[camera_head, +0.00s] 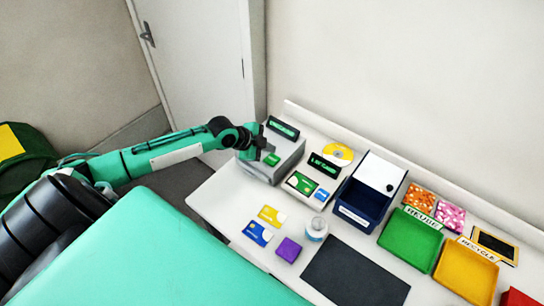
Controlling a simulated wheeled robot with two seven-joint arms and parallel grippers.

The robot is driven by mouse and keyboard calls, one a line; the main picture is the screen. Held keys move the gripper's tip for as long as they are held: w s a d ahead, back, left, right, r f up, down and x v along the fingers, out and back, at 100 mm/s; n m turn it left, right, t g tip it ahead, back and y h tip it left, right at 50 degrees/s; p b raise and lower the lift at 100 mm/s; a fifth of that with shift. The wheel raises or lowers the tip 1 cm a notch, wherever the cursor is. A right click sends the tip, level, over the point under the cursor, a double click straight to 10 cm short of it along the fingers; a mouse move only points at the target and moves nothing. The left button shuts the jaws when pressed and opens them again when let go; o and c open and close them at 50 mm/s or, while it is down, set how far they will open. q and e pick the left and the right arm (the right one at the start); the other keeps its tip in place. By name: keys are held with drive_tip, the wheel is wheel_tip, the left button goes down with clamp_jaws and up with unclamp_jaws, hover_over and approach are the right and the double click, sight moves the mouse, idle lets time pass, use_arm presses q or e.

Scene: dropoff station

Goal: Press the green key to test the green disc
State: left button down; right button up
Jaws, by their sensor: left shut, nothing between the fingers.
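A grey box-shaped device (287,165) stands at the far left end of the white table, with a small green key (272,159) on its top. My left gripper (258,153) is shut and empty, over the left side of the device and close beside the green key. I cannot tell whether it touches the key or the device. A yellow disc (338,153) with a pale centre lies behind a dark label with green lettering (323,165). I make out no loose green disc. A green item with a white round mark (302,183) lies in front of that label. My right gripper is out of view.
A dark blue bin (361,207) with a white panel stands mid-table. Green (411,239) and yellow (465,272) trays are to the right. Cards (257,233), a purple block (288,249), a jar (316,229) and a dark mat (355,275) lie in front.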

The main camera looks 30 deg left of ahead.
sight(268, 160)
use_arm(q)
wheel_tip(268, 160, up, 3)
drive_tip(key=shift+r+p, duration=0.15)
drive_tip(key=shift+p, duration=0.8)
